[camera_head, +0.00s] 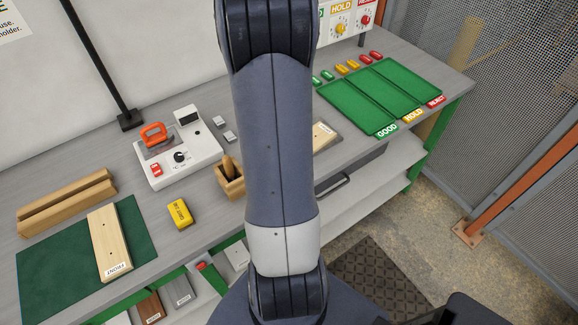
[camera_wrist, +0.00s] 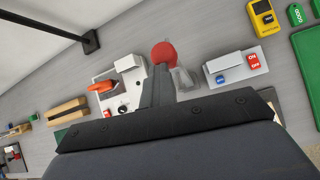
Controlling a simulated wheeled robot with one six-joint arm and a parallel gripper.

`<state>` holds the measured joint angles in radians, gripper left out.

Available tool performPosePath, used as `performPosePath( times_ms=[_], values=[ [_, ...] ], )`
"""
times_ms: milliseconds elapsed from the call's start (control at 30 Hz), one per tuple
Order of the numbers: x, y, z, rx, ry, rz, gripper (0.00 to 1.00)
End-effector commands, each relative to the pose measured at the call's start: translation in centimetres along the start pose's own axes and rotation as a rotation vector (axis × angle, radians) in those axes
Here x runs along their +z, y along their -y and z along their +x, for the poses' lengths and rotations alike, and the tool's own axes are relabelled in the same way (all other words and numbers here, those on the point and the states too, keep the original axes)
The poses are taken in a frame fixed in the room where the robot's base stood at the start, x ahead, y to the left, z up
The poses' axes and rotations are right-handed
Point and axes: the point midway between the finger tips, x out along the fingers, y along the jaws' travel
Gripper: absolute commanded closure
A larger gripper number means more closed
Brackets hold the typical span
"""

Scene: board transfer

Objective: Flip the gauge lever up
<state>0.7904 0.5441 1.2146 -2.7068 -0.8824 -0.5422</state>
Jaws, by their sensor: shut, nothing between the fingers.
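A white device (camera_head: 178,150) on the bench carries an orange handle (camera_head: 153,134), a black knob and a small red switch. It also shows in the wrist view (camera_wrist: 135,80), with its orange handle (camera_wrist: 101,87) left of my gripper. A round red knob (camera_wrist: 163,52) shows just beyond my fingertips, beside a grey metal piece (camera_wrist: 183,79). I cannot tell which of these is the gauge lever, or whether the fingers touch the red knob. My gripper (camera_wrist: 160,75) is shut and empty. In the head view it is hidden behind my arm.
A grey box (camera_wrist: 236,66) with a blue button and red ON/OFF labels stands right of my gripper. A wooden holder (camera_head: 229,182), a yellow block (camera_head: 180,214) and a board (camera_head: 109,243) on a green mat (camera_head: 40,283) lie nearer. Green trays (camera_head: 345,108) are at right.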

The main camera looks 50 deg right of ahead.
Motion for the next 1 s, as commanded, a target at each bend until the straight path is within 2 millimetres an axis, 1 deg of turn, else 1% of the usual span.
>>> performPosePath(
  times_ms=[33, 100, 767, 867, 1000],
  values=[
    [1.1, -0.2, 0.4, -0.004, 0.022, -0.002, 1.00],
    [1.2, -0.2, 0.5, -0.006, 0.015, -0.002, 1.00],
    [1.3, -0.4, 0.8, -0.006, 0.005, -0.002, 1.00],
    [1.2, -0.3, 0.4, -0.006, 0.005, -0.002, 1.00],
    [0.7, -0.3, -1.1, -0.006, 0.004, -0.002, 1.00]
  ],
)
